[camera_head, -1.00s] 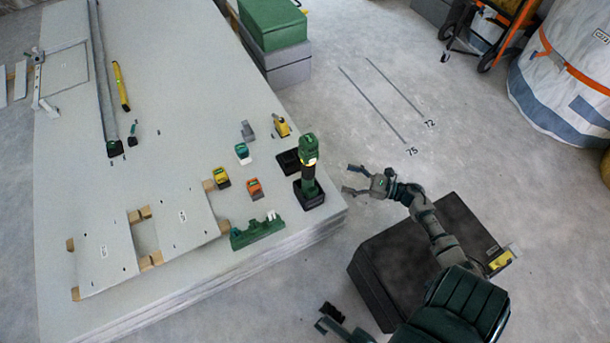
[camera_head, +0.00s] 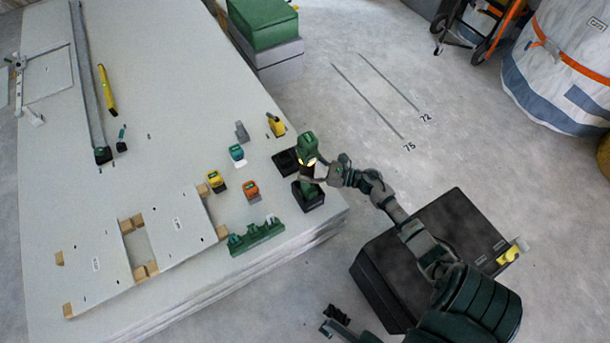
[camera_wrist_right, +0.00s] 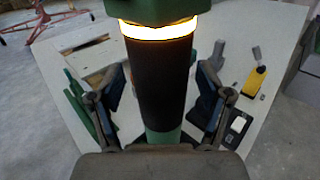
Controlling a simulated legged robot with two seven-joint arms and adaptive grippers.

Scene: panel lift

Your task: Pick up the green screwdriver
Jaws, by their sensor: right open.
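The green screwdriver (camera_head: 307,146) stands upright on a black base (camera_head: 308,195) near the right edge of the panel stack. It has a green head, a lit yellow ring and a dark grip. My right gripper (camera_head: 314,170) is at its grip, coming from the right. In the right wrist view the dark grip (camera_wrist_right: 160,85) stands between the two open fingers of the right gripper (camera_wrist_right: 162,105), with gaps on both sides.
Small yellow (camera_head: 216,181), orange (camera_head: 252,189) and teal (camera_head: 237,152) tools lie left of the screwdriver. A green rack (camera_head: 257,237) lies in front. A black box (camera_head: 410,285) stands on the floor under my right arm. Open floor lies beyond the panel stack (camera_head: 170,90).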

